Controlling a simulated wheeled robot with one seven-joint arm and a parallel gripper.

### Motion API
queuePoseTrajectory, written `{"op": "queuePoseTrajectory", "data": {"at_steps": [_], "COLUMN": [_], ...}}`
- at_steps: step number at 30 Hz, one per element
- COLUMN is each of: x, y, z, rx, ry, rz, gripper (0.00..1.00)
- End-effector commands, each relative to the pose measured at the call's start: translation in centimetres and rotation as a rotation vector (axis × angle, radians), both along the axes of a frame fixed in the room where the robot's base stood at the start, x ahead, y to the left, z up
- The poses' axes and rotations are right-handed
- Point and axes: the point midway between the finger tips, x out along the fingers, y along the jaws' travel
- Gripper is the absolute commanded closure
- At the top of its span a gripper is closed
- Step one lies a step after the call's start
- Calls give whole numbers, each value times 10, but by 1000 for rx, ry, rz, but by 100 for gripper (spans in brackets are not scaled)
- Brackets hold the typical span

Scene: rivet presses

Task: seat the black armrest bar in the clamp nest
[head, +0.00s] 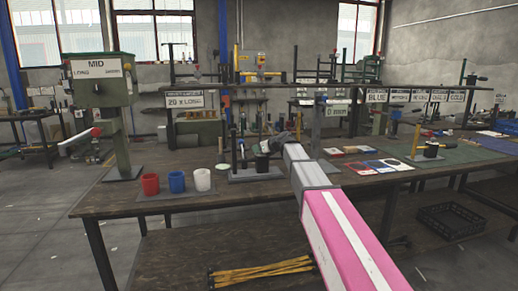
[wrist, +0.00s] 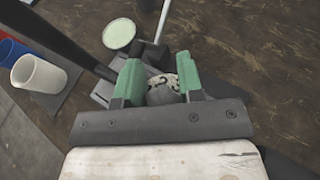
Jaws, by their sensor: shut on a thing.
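My gripper (wrist: 163,82) has green fingers, closed on a rounded dark grey piece (wrist: 164,95) with a speckled pale patch behind it. I cannot tell whether this piece is part of the black armrest bar. A thick black bar or post (wrist: 62,40) runs from the upper left to beside the left finger. Grey fixture blocks (wrist: 103,93) lie below the fingers. In the head view my gripper (head: 277,143) is above a bench fixture (head: 240,176) with dark uprights and a black cylinder (head: 262,165). My arm hides part of it. The clamp nest is not clearly distinguishable.
Red (head: 150,184), blue (head: 176,181) and white (head: 202,179) cups stand left of the fixture on the workbench (head: 120,202). A pale green disc (wrist: 119,33) lies beyond the fixture. Another fixture (head: 431,150) and coloured cards (head: 383,167) are on the right. Bare wood shows around the fixture.

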Motion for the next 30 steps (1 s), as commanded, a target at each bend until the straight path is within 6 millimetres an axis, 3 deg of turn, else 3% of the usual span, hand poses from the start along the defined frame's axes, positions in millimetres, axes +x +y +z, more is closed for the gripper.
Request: {"op": "queuePoseTrajectory", "data": {"at_steps": [5, 6, 9, 20, 30], "x": [0, 0, 0, -4, -39], "y": [0, 0, 0, -4, -45], "z": [-3, -4, -3, -2, 19], "rx": [1, 1, 1, -1, 0], "ry": [-1, -1, -1, 0, -2], "rz": [0, 0, 0, 0, -1], "gripper": [100, 62, 36, 36, 36]}}
